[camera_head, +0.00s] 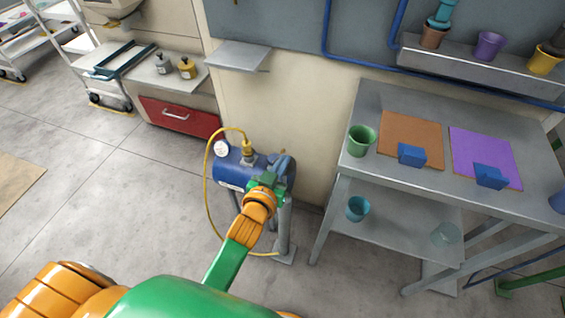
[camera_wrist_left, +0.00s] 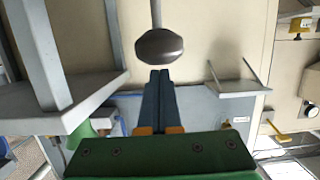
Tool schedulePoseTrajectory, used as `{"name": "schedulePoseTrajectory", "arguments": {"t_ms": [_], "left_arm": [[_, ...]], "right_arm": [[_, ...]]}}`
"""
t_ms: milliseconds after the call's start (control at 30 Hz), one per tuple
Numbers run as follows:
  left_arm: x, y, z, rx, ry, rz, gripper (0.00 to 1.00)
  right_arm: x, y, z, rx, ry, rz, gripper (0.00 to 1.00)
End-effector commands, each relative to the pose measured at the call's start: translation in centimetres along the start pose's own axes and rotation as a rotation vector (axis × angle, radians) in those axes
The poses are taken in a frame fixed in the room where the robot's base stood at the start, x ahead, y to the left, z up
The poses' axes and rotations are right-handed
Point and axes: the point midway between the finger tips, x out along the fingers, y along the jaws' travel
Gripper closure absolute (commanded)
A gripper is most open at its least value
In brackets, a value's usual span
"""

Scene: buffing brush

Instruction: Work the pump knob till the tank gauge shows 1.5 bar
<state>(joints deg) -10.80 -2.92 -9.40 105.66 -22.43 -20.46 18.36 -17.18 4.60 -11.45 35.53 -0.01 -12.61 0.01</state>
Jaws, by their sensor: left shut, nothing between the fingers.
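The blue tank (camera_head: 230,168) stands on grey legs near the wall. Its round white gauge (camera_head: 221,148) is on the upper left; its reading is too small to make out. My left gripper (camera_head: 270,181) is at the tank's right side and partly hides it. In the left wrist view, a dark rounded knob (camera_wrist_left: 160,46) on a thin grey rod is just beyond the tips of my left gripper (camera_wrist_left: 160,75). The fingers are shut and empty, lined up with the knob; I cannot tell whether they touch it. My right gripper is out of view.
A yellow hose (camera_head: 207,185) loops from the tank's top to the floor. A grey workbench (camera_head: 360,178) with coloured mats and cups stands to the right. A small wall shelf (camera_head: 238,56) is above. Open floor (camera_head: 110,205) lies to the left.

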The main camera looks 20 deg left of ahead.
Motion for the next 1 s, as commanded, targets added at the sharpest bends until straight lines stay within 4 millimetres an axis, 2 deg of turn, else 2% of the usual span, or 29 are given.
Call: {"name": "schedulePoseTrajectory", "arguments": {"t_ms": [167,400,533,667,1000], "left_arm": [[0.2,0.0,0.8,0.0,-0.001,0.0,1.0],[1.7,0.0,6.9,-0.001,-0.004,-0.001,1.0],[2.2,0.0,9.0,0.001,-0.005,0.0,1.0],[2.4,0.0,9.6,0.001,-0.004,0.0,1.0],[2.3,0.0,9.5,0.001,-0.006,0.0,1.0]], "right_arm": [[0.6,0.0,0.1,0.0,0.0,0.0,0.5],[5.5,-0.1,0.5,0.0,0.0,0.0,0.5],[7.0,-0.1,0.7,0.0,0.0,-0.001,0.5],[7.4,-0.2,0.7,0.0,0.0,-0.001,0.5],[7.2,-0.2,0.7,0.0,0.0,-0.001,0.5]]}}
